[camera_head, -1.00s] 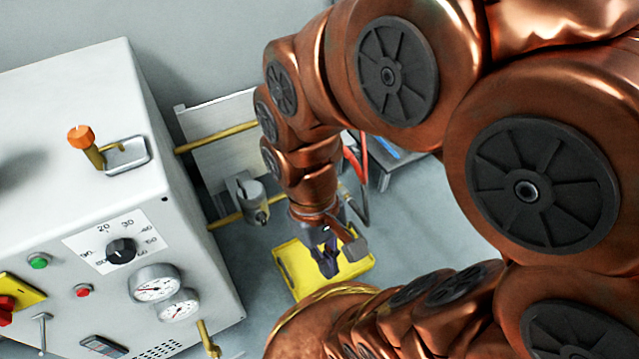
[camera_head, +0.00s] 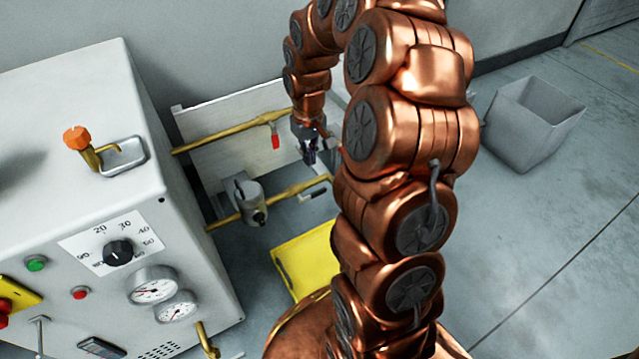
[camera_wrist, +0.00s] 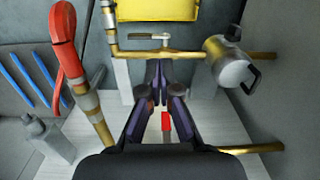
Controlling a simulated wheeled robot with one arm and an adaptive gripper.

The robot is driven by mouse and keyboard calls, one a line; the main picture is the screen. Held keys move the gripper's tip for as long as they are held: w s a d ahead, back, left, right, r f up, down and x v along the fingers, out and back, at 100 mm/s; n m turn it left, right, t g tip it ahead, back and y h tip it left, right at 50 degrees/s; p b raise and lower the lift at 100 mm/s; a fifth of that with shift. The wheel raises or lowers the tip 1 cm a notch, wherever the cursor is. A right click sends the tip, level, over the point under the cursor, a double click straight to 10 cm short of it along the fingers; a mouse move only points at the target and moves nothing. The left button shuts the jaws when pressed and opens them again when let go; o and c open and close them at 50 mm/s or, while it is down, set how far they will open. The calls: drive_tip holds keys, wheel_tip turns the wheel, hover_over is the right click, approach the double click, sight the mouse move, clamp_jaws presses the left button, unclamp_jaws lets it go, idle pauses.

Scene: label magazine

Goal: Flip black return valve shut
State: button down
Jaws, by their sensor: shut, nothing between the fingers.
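The return valve has a small black-tipped lever (camera_head: 313,194) on the lower brass pipe (camera_head: 285,197). In the wrist view the lever (camera_wrist: 147,36) lies roughly parallel to the pipe (camera_wrist: 185,54), just beyond it. My gripper (camera_head: 311,160) is shut and empty, pointing down above and behind the lever in the head view. In the wrist view its fingertips (camera_wrist: 158,68) meet just short of the pipe, apparently apart from the lever. A red-handled valve (camera_head: 276,141) hangs on the upper pipe; its red handle (camera_wrist: 166,121) shows between the finger linkages.
A grey pump-like fitting (camera_head: 248,200) sits on the lower pipe and a yellow tray (camera_head: 304,262) lies in front. A white control cabinet (camera_head: 150,200) stands left. A red hose (camera_wrist: 64,45) and a grey bottle (camera_wrist: 48,138) are left in the wrist view. A grey bin (camera_head: 533,122) stands right.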

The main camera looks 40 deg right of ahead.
hover_over(318, 193)
drive_tip(key=d, duration=0.1)
wheel_tip(318, 193, down, 3)
drive_tip(key=shift+w, duration=0.35)
wheel_tip(318, 193, down, 14)
drive_tip(key=b, duration=0.5)
drive_tip(key=shift+b, duration=0.4)
drive_tip(key=shift+d+p, duration=0.15)
drive_tip(key=shift+p, duration=0.7)
drive_tip(key=shift+d+f, duration=0.1)
drive_tip(key=shift+f, duration=0.3)
drive_tip(key=shift+a+r+b, duration=0.1)
drive_tip(key=shift+a+b, duration=0.1)
drive_tip(key=shift+b, duration=0.5)
